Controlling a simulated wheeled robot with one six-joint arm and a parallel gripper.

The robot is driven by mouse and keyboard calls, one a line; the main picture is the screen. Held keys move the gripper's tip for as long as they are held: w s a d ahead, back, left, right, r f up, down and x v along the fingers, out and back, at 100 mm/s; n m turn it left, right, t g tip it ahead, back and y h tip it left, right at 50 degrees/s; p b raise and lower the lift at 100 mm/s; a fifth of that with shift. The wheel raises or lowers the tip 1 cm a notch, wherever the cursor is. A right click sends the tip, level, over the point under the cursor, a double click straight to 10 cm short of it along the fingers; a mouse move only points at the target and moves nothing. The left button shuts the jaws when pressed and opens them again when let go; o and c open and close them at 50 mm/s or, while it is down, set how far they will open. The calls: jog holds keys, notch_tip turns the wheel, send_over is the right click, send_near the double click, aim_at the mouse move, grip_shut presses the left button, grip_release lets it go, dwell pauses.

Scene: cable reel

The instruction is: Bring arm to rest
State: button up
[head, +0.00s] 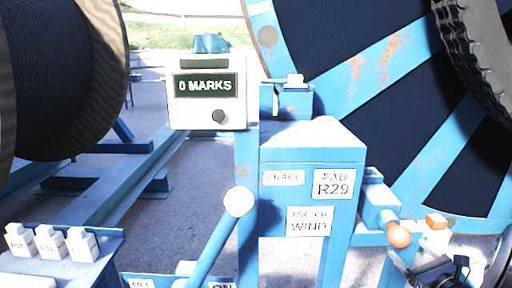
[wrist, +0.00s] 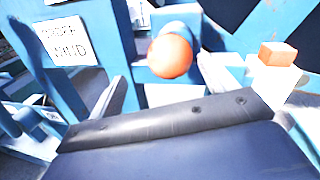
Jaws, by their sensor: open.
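My gripper (head: 452,271) is at the lower right of the head view, partly cut off by the bottom edge, with its jaws open. It is below and right of an orange ball knob (head: 399,237) on a blue lever housing. In the wrist view, a dark part of my own arm end fills the bottom. The orange ball knob (wrist: 170,56) shows just beyond it, and I see nothing held. Whether the gripper touches anything there is hard to tell.
An orange-topped white block (head: 436,228) is close by my gripper. A blue post with labels (head: 312,190) stands left of it. A large blue reel (head: 375,75) is behind. A display (head: 207,92) reads "0 MARKS". White tagged blocks (head: 50,242) are at the lower left.

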jog(key=s+d, duration=0.2)
jog(key=s, duration=1.2)
jog(key=a+f+n+g+y, duration=0.1)
jog(key=a+n+g+y, duration=0.7)
jog(key=a, duration=1.2)
jog(key=s+a+f+n+g+h, duration=0.2)
jog(key=s+a+n+g+h, duration=0.2)
jog(key=n, duration=0.5)
jog(key=s+a+f+n+g+h+p, duration=0.1)
jog(key=s+a+n+g+h, duration=0.3)
jog(key=s+n, duration=0.3)
jog(key=shift+s+a+f+n+g, duration=0.35)
jog(key=shift+a+f+n+g, duration=0.05)
jog(key=shift+a+n, duration=0.5)
jog(key=shift+s+f, duration=0.1)
